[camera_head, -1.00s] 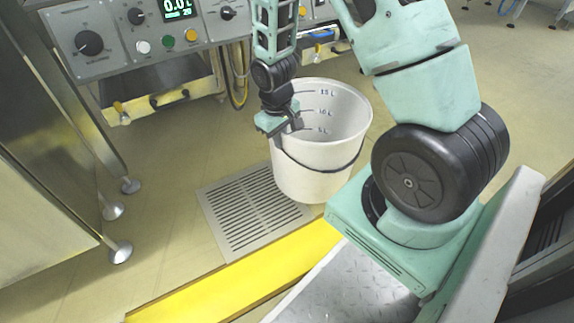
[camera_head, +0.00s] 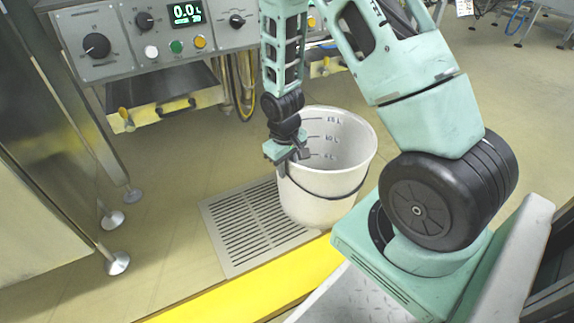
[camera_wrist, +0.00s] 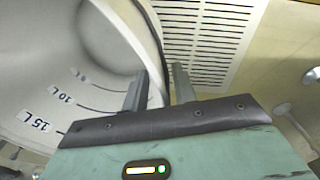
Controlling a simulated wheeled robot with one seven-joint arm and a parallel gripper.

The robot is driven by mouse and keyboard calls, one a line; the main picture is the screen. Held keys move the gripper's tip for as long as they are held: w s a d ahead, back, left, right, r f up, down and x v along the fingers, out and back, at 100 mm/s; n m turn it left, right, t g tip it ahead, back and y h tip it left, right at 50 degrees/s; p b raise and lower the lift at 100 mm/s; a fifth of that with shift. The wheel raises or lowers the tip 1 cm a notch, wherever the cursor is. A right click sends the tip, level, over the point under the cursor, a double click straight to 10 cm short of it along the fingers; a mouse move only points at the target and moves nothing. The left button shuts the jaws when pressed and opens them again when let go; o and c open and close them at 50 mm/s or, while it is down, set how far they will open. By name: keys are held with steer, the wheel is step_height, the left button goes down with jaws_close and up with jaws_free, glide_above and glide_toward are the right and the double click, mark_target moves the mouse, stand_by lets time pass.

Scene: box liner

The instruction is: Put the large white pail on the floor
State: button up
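The large white pail (camera_head: 322,207) stands upright in the middle of the head view, with volume marks inside and a dark handle across its front. My gripper (camera_head: 292,160) is at the pail's left rim. In the wrist view, my gripper (camera_wrist: 160,86) has one finger inside the pail (camera_wrist: 105,38) and one outside, with the wall between them. It appears shut on the wall. The pail looks empty. Its base overlaps the right edge of the floor grate (camera_head: 208,211); I cannot tell whether it touches the floor (camera_head: 165,245).
A yellow strip (camera_head: 235,297) runs just in front of the pail. A control panel (camera_head: 122,40) with knobs and a display stands behind. Metal cabinets with round feet (camera_head: 117,263) are at the left. Open floor lies at the back right (camera_head: 500,90).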

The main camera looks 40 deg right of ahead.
step_height(320, 180, up, 12)
steer(key=p, duration=0.8)
steer(key=a+r+n, duration=0.1)
steer(key=a+r, duration=0.4)
steer(key=a, duration=0.2)
steer(key=s+a+r+n, duration=0.3)
steer(key=s+a+r, duration=0.3)
steer(key=s+a, duration=0.3)
steer(key=s+a+r+n+y, duration=0.1)
steer(key=s+a+r+n, duration=0.2)
steer(key=s+a+r, duration=0.4)
steer(key=s+a, duration=0.2)
steer(key=shift+s+a, duration=0.3)
steer(key=shift+s, duration=0.05)
steer(key=shift+r, duration=0.1)
step_height(320, 180, up, 45)
steer(key=p, duration=4.5)
steer(key=shift+r, duration=0.15)
